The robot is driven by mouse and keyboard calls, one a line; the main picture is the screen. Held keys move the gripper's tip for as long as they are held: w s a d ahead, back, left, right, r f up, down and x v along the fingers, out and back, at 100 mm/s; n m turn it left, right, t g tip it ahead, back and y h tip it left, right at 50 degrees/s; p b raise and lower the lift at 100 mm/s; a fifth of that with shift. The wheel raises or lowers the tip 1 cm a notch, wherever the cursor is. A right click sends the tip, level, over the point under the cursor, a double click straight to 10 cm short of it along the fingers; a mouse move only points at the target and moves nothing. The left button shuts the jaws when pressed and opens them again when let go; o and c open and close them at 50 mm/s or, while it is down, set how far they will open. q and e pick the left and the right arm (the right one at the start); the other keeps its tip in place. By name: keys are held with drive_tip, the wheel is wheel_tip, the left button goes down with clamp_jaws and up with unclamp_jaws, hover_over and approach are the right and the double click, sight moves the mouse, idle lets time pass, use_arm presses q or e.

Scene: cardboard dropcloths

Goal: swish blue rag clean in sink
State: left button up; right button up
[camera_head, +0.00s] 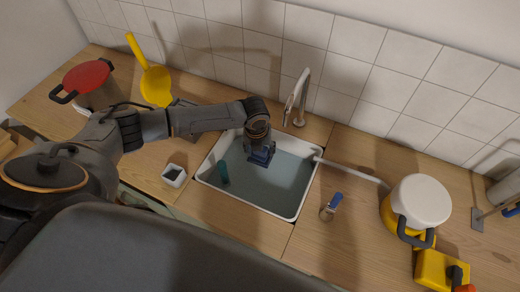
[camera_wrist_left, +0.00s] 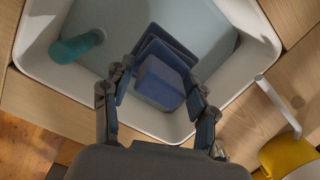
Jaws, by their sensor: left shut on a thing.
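The white sink (camera_head: 245,203) is set in the wooden counter and holds bluish water. My left gripper (camera_head: 261,150) reaches down into the sink near its back-middle. It is shut on the blue rag (camera_head: 263,158), which shows as a folded dark-blue bundle between the fingers in the left wrist view (camera_wrist_left: 160,82). The rag's underside is hidden, and I cannot tell how deep it sits in the water. My right gripper is not in view.
A teal object (camera_head: 223,173) stands in the sink's left side. The faucet (camera_head: 297,98) rises behind the sink. A small white dish (camera_head: 174,174) is left of it; a blue-handled item (camera_head: 331,207) and a white-lidded pot (camera_head: 420,202) are right.

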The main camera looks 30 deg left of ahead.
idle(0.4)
use_arm(q)
drive_tip(key=shift+r, duration=2)
